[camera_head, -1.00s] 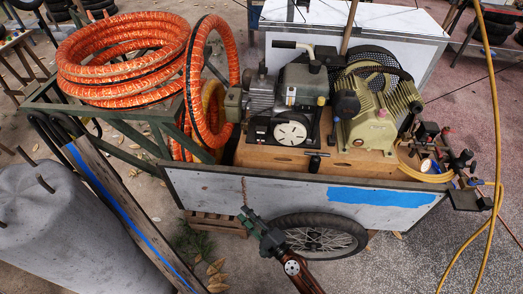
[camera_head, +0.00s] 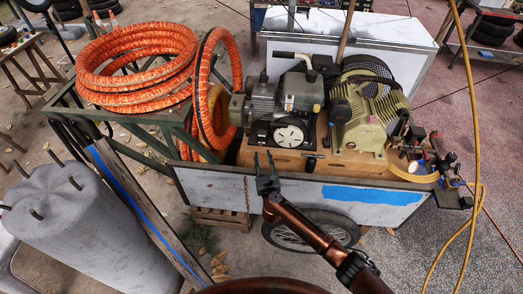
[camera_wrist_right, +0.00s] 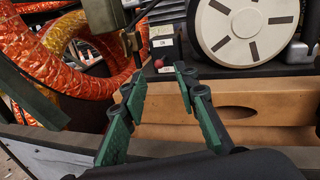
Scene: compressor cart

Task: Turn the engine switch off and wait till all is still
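The engine (camera_head: 297,92) sits on the cart's wooden base, with its round white starter cover (camera_head: 288,135) facing me. In the right wrist view the cover (camera_wrist_right: 248,28) is at the upper right. Left of it a small red switch knob (camera_wrist_right: 158,63) shows on a dark box with a white label (camera_wrist_right: 161,43). My right gripper (camera_head: 264,156) is open and empty, in front of the engine's lower left. Its green fingertips (camera_wrist_right: 159,72) stand either side of the knob in the wrist view. I cannot tell the distance left. My left gripper is not in view.
The olive compressor pump (camera_head: 362,120) stands right of the engine. The cart's side panel (camera_head: 225,190) lies under my right arm. A thin dark upright (camera_wrist_right: 130,45) stands close by the left finger in the wrist view.

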